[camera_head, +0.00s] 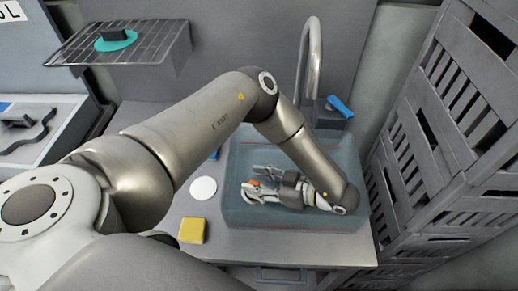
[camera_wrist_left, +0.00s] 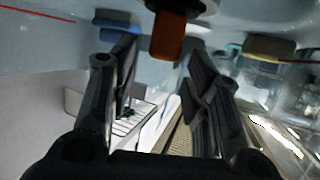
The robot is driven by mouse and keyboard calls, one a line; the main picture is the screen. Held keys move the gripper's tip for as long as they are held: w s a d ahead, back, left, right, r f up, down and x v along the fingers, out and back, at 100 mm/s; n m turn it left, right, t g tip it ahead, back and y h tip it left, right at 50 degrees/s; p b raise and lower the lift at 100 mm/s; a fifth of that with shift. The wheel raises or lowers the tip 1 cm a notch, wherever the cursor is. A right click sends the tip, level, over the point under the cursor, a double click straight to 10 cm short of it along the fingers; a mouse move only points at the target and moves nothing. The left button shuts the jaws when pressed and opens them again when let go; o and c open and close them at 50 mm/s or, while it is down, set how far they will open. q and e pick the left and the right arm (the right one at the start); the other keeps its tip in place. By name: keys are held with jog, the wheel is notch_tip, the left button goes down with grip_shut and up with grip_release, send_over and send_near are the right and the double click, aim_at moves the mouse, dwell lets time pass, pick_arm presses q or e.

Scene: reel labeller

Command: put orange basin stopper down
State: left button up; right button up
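The orange basin stopper (camera_head: 254,183) is a small spot between the fingertips of my left gripper (camera_head: 254,184), inside the blue-grey basin (camera_head: 350,212). In the left wrist view the orange stopper (camera_wrist_left: 167,36) shows at top centre, with a dark round part behind it. The two black fingers of my left gripper (camera_wrist_left: 163,48) stand apart on either side of it, with visible gaps, so the gripper looks open. Whether the stopper rests on the basin floor I cannot tell. My right gripper is not in view.
A tap (camera_head: 313,60) rises behind the basin, with a blue item (camera_head: 340,106) beside it. A white disc (camera_head: 203,188) and a yellow block (camera_head: 192,231) lie left of the basin. Slatted grey crates (camera_head: 440,150) stand close on the right. A wire rack (camera_head: 155,50) hangs at upper left.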

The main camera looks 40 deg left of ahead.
pick_arm(q)
jog(key=shift+r+p, duration=0.85)
jog(key=shift+p, duration=0.05)
jog(key=shift+w+d+f+b, duration=0.1)
jog(key=shift+w+d+b, duration=0.15)
jog(key=shift+d+b, duration=0.7)
jog(key=b+v, duration=0.3)
jog(key=v, duration=0.7)
jog(key=shift+s, duration=0.1)
